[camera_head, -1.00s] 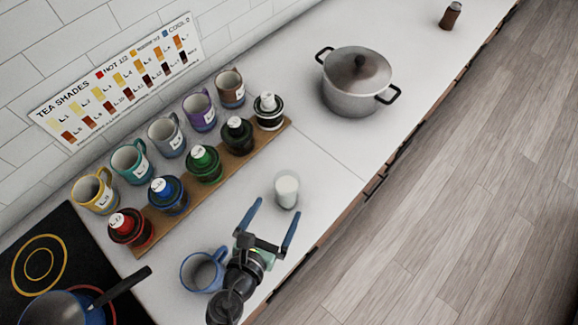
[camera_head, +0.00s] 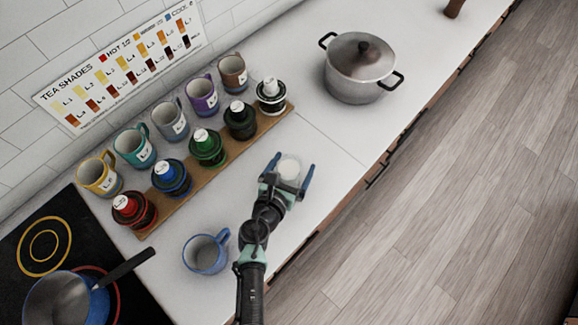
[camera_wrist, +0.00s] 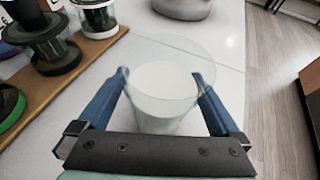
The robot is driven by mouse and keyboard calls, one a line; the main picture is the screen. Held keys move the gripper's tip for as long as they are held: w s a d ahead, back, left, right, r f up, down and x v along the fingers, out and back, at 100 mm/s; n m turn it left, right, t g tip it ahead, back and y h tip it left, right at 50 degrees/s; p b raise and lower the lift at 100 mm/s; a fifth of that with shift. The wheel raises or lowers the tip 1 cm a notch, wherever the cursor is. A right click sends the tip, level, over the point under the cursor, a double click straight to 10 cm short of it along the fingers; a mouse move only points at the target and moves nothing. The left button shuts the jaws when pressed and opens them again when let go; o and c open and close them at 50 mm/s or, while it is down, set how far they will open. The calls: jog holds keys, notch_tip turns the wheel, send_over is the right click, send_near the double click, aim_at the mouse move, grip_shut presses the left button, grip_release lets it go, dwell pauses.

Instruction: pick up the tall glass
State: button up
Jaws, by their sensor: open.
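The tall glass (camera_head: 289,170) stands on the white counter, clear with a whitish lower part. In the wrist view the glass (camera_wrist: 165,90) stands upright between my blue fingers. My gripper (camera_head: 291,168) is open, with one finger on each side of the glass. In the wrist view my gripper (camera_wrist: 163,88) spans the glass; the left finger looks very close to it, and I cannot tell if either finger touches. The lower front of the glass is hidden behind the gripper's dark bar.
A wooden board (camera_head: 228,153) with several dark jars lies left of the glass, with a row of mugs behind. A blue mug (camera_head: 205,254) stands near my arm. A grey pot (camera_head: 358,70) stands beyond the glass. The counter's right edge drops to the floor.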

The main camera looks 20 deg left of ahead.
jog(key=c, duration=1.4)
jog(key=shift+w, duration=0.1)
jog(key=shift+c, duration=0.8)
jog(key=shift+r, duration=0.1)
